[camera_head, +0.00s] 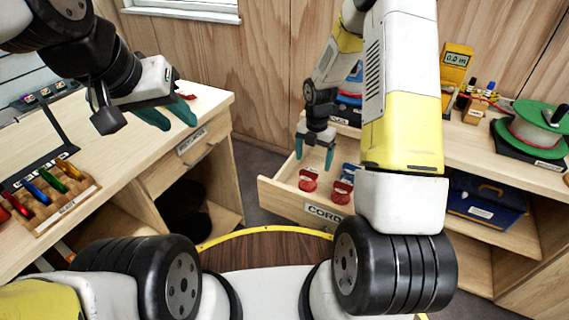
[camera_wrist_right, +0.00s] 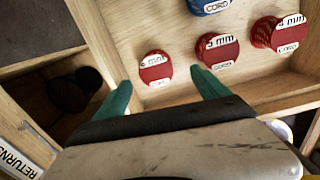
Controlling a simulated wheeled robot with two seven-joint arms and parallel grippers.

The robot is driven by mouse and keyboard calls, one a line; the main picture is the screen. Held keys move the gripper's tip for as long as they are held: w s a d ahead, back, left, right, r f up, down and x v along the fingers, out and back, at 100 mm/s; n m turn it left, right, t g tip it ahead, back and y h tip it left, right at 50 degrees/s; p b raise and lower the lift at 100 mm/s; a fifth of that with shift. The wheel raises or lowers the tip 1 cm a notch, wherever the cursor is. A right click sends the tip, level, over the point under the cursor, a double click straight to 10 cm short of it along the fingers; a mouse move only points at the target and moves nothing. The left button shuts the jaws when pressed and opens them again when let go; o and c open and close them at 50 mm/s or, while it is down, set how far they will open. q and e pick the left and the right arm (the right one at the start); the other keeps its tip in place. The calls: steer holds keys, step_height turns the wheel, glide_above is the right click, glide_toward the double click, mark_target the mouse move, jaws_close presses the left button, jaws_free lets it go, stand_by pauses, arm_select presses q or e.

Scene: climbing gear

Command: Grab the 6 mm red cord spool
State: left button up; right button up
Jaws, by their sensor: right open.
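An open drawer labelled CORD (camera_head: 275,193) holds several red spools and a blue one. In the right wrist view, a red spool (camera_wrist_right: 154,69) lies nearest, between the fingertips in the picture; its size is unreadable. A second red spool (camera_wrist_right: 216,51) sits just right of the fingers, and a third (camera_wrist_right: 278,35) farther right; their labels end in mm, but their digits are unclear. I cannot tell which is 6 mm. My right gripper (camera_head: 315,152) is open and empty, pointing down above the drawer. My left gripper (camera_head: 178,120) is open and empty above the left bench.
A blue spool (camera_wrist_right: 208,5) lies farther back in the drawer. A rack of coloured tools (camera_head: 48,192) stands on the left bench. A green reel (camera_head: 541,116) and yellow meter (camera_head: 457,58) stand on the right bench, with a blue box (camera_head: 487,205) on the shelf below.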

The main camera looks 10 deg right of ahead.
mark_target(308, 180)
steer(key=shift+n, duration=0.4)
steer(key=f, duration=0.6)
steer(key=a+f, duration=0.1)
steer(key=f, duration=0.2)
steer(key=shift+w, duration=0.1)
steer(key=c, duration=1.5)
